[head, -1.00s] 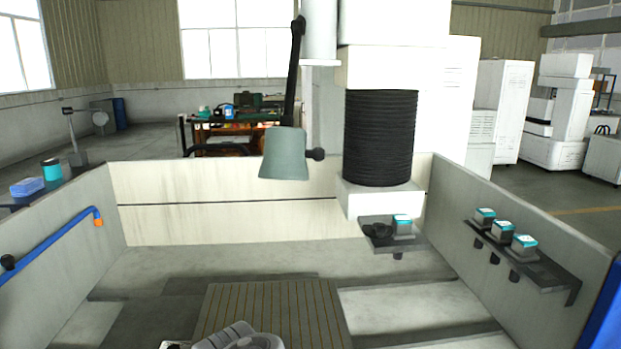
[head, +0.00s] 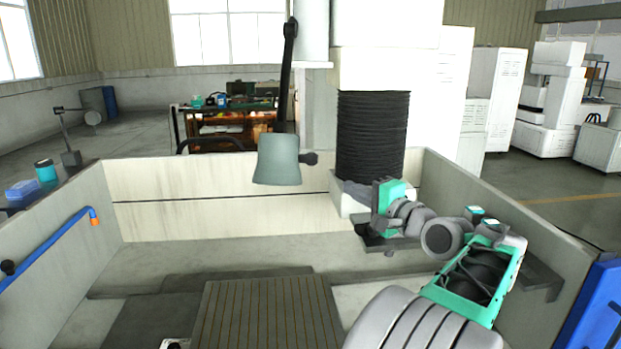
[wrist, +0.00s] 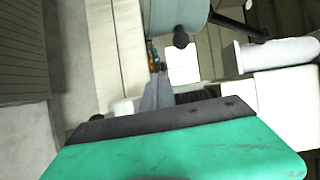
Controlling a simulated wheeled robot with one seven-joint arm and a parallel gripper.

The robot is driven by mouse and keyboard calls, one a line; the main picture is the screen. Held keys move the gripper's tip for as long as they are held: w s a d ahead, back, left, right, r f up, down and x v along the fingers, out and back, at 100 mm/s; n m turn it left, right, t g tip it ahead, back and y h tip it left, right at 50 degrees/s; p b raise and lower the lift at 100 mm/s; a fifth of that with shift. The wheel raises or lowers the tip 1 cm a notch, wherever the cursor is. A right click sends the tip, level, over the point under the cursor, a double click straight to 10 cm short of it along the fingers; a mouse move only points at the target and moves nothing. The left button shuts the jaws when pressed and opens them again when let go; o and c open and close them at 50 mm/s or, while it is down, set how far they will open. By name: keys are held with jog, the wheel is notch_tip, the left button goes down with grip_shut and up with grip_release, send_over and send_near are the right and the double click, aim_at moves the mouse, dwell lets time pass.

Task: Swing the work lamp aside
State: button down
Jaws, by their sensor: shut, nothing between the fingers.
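The work lamp has a grey-green shade (head: 277,160) hanging from a dark arm (head: 288,75). A dark round knob (head: 309,159) sticks out from the shade's right side. In the wrist view the shade (wrist: 178,12) is at the top edge, cut off, with its knob (wrist: 181,39) below it. My gripper (head: 358,190) is to the right of the lamp and a little lower in the head view, apart from it. In the wrist view its grey fingers (wrist: 158,93) are together and hold nothing.
A black bellows column (head: 371,135) stands behind my gripper. A slatted plate (head: 265,315) lies on the tank floor. The space left of the lamp is clear.

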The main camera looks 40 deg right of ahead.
jog(key=shift+w, duration=0.1)
jog(key=w+a+p, duration=0.2)
jog(key=w+p, duration=0.2)
jog(key=w, duration=0.7)
jog(key=shift+w+a+f, duration=0.15)
jog(key=shift+a+f, duration=0.1)
jog(key=shift+a, duration=0.05)
jog(key=shift+a, duration=0.1)
jog(key=shift+w, duration=0.1)
